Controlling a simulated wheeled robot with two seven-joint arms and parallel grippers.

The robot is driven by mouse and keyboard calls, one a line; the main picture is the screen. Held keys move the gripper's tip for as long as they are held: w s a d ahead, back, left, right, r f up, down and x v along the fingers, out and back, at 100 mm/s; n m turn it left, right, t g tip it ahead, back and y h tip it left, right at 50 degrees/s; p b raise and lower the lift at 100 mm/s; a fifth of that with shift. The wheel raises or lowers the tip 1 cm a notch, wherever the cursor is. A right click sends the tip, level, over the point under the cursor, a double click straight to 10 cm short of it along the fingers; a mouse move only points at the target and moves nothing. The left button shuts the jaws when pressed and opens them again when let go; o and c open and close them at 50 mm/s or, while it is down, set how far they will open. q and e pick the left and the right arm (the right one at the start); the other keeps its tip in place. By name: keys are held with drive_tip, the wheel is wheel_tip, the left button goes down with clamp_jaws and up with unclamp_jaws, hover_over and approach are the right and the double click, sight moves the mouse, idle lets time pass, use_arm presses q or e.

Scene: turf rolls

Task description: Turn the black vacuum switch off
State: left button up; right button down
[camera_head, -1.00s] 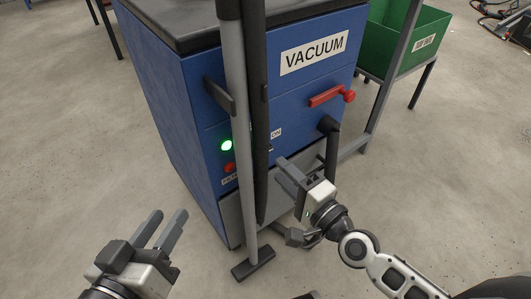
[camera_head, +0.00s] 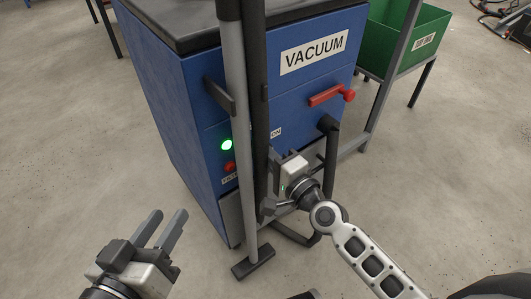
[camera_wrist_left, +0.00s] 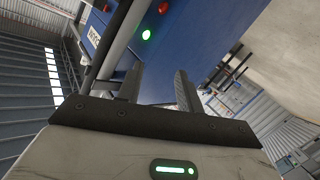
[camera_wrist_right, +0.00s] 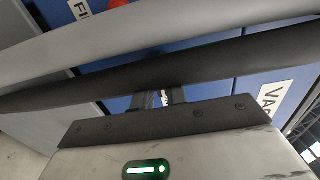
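The blue vacuum cabinet (camera_head: 295,92) stands in the middle, with a lit green lamp (camera_head: 227,145) and a red button (camera_head: 230,167) on its front. The black switch cannot be made out; the area beside the "ON" label (camera_head: 276,132) is covered by the hose and my right gripper. My right gripper (camera_head: 275,157) is close to the front panel, just right of the black hose (camera_head: 261,120). In the right wrist view its fingers (camera_wrist_right: 160,98) have a narrow gap, and the hose hides their tips. My left gripper (camera_head: 166,229) is open and empty, left of the cabinet.
A grey wand (camera_head: 237,110) with a floor nozzle (camera_head: 254,264) stands before the cabinet, beside the hose. A red handle (camera_head: 328,95) and a black pipe (camera_head: 331,135) stick out at the right. A green bin (camera_head: 400,38) is behind right. The left floor is clear.

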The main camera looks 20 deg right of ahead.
drive_tip(key=shift+n, duration=0.3)
use_arm(q)
wheel_tip(320, 180, down, 5)
drive_tip(key=a+g+y+p, duration=0.3)
drive_tip(key=g+p, duration=0.1)
drive_tip(key=p, duration=0.6)
drive_tip(key=shift+s+f+m, duration=0.15)
drive_tip(key=shift+s+m, duration=0.25)
drive_tip(key=shift+s, duration=0.05)
use_arm(e)
drive_tip(key=shift+n, duration=8.8)
use_arm(q)
drive_tip(key=shift+d, duration=0.1)
use_arm(e)
drive_tip(key=c, duration=1.4)
unclamp_jaws()
